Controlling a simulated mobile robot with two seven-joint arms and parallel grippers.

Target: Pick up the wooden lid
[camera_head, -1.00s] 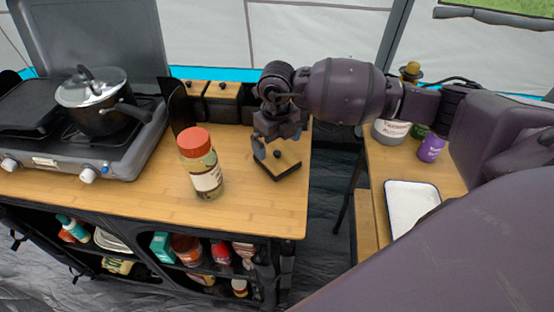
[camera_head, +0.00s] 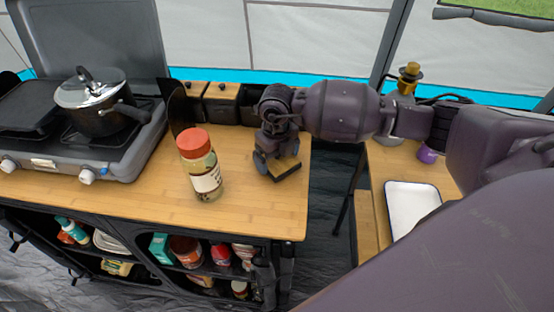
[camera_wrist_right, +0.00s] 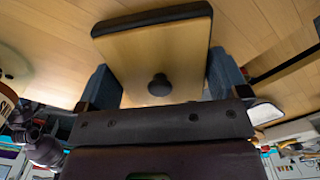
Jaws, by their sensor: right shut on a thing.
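The wooden lid (camera_head: 286,169) is a light wood square with a dark edge, near the right edge of the wooden counter (camera_head: 250,205). In the right wrist view the lid (camera_wrist_right: 150,60) shows its black knob and lies between the two blue-grey fingers. My right gripper (camera_head: 276,160) is shut on the lid by two opposite sides; it also shows in the wrist view (camera_wrist_right: 166,82). In the head view the gripper hides much of the lid. The lid is at or close to the counter top; I cannot tell if it touches. My left gripper is not in view.
A jar with an orange cap (camera_head: 200,165) stands left of the gripper. Wood-topped black containers (camera_head: 222,100) line the counter's back. A stove (camera_head: 90,160) with a pot (camera_head: 100,115) is at the left. A white tray (camera_head: 412,205) lies on the right table, across a gap.

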